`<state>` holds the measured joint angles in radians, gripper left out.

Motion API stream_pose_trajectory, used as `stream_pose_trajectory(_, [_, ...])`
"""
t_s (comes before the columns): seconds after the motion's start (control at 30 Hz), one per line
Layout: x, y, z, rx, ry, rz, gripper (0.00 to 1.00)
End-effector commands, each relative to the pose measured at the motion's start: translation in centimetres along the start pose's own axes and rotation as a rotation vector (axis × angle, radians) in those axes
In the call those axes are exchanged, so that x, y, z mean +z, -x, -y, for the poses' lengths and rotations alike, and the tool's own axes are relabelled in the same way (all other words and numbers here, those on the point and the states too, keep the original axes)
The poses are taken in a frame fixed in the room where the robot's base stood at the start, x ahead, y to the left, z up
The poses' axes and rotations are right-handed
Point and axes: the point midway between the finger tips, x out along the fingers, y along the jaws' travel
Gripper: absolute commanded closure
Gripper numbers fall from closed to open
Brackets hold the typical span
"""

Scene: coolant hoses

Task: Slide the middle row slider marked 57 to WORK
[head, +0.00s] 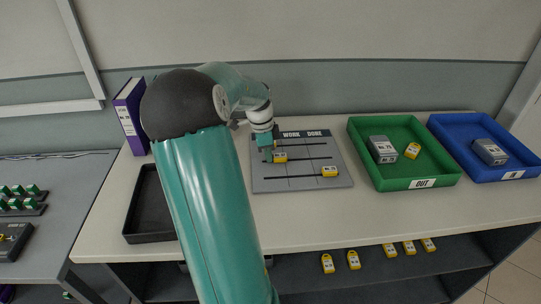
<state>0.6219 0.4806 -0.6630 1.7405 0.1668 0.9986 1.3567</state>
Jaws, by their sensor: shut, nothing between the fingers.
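The grey slider board (300,184) lies on the table, with WORK and DONE printed on its dark header strip. It has slots running left to right. A yellow slider (280,157) sits in the middle slot, a little left of below the word WORK; its number is too small to read. My gripper (267,157) is shut and empty, pointing down at the board close to this slider's left side. I cannot tell whether they touch. Another yellow slider (330,171) sits in the front slot, below DONE. My arm hides the board's upper left, including part of the header.
A green tray (421,183) marked OUT and a blue tray (513,175) stand on the right, holding grey blocks; the green one also holds a yellow tag. A black tray (140,236) and purple binder (128,112) are left. Several yellow tags lie on the shelf below.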

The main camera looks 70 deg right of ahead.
Motion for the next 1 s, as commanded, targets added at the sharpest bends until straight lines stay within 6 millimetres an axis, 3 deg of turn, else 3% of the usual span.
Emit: stream_pose_trajectory(1.0, [-2.8,-0.4,0.0,0.0,-0.001,-0.001,1.0])
